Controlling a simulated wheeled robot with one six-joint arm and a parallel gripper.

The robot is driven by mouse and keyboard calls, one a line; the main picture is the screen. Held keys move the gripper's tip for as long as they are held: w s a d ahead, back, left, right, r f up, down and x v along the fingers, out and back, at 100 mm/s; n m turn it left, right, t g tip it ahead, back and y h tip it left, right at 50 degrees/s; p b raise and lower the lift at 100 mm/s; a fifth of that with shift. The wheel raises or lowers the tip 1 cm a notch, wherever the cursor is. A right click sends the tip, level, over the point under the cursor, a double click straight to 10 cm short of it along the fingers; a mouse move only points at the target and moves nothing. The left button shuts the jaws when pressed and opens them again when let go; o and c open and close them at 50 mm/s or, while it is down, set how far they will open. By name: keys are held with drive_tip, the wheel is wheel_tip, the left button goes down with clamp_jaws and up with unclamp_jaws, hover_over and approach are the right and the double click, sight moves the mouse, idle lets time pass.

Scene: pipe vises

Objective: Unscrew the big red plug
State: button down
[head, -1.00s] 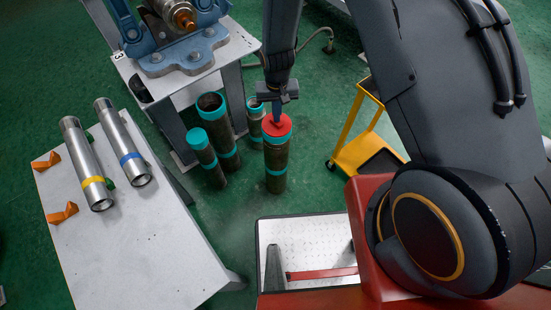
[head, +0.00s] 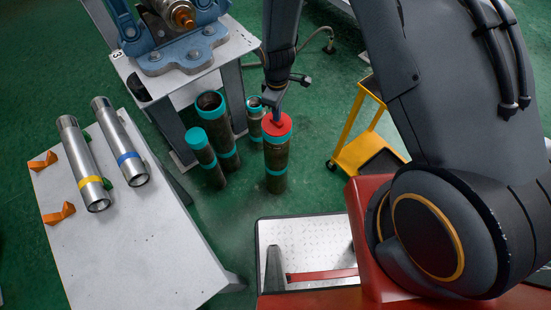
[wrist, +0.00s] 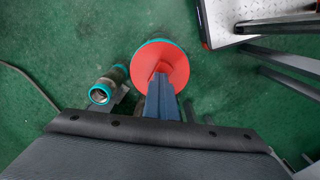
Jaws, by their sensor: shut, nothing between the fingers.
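The big red plug (head: 277,125) is a round red cap on top of an upright brown pipe (head: 276,160) with teal bands. In the wrist view the plug (wrist: 172,58) shows as a red disc with a teal rim behind it. My gripper (head: 277,115) points down at the plug from above. In the wrist view its blue fingers (wrist: 158,88) are shut and overlap the middle of the disc. I cannot tell whether the tips touch the plug. The fingers hide part of its centre.
Several other teal-ended pipes (head: 205,158) stand close on the left. A grey table (head: 130,230) holds two steel tubes (head: 84,165) and orange blocks (head: 57,213). A blue vise (head: 180,50) sits on a bench behind. A yellow cart (head: 350,140) stands at the right.

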drive_tip(key=shift+n, duration=1)
drive_tip(key=c, duration=2)
unclamp_jaws()
drive_tip(key=shift+c, duration=0.2)
drive_tip(key=shift+r, duration=0.1)
wheel_tip(320, 180, up, 8)
drive_tip(key=b, duration=0.1)
drive_tip(key=shift+b, duration=0.35)
